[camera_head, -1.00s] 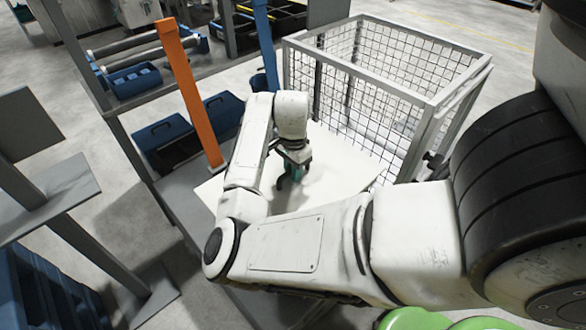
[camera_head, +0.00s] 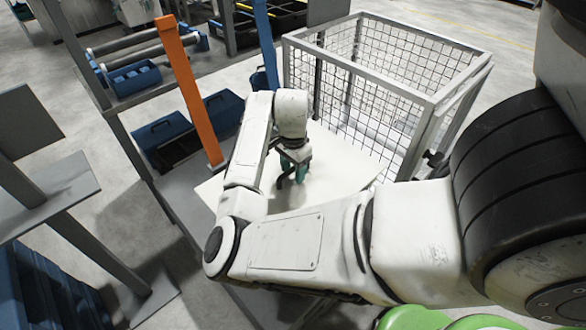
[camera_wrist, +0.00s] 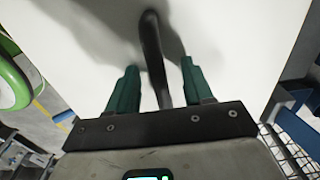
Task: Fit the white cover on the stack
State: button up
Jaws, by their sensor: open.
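The white cover (camera_head: 335,172) is a broad flat white sheet beneath my gripper in the head view, and it fills most of the wrist view (camera_wrist: 90,50). A dark curved handle (camera_wrist: 153,45) rises from it between my fingers. My gripper (camera_wrist: 158,80) has two teal fingers, apart on either side of the handle, with a gap showing on each side. In the head view my gripper (camera_head: 294,172) points down over the cover. The stack is hidden; I cannot tell whether the cover lies on it.
A grey wire-mesh cage (camera_head: 375,85) stands just behind and right of the cover. An orange post (camera_head: 188,90) and a blue post (camera_head: 265,40) rise at left and back. Blue bins (camera_head: 165,140) sit on the left. A green round thing (camera_head: 415,318) is at the bottom edge.

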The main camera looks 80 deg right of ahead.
notch_tip(320, 180, up, 11)
jog(key=p, duration=0.1)
dwell(0.6)
jog(key=shift+f, duration=0.1)
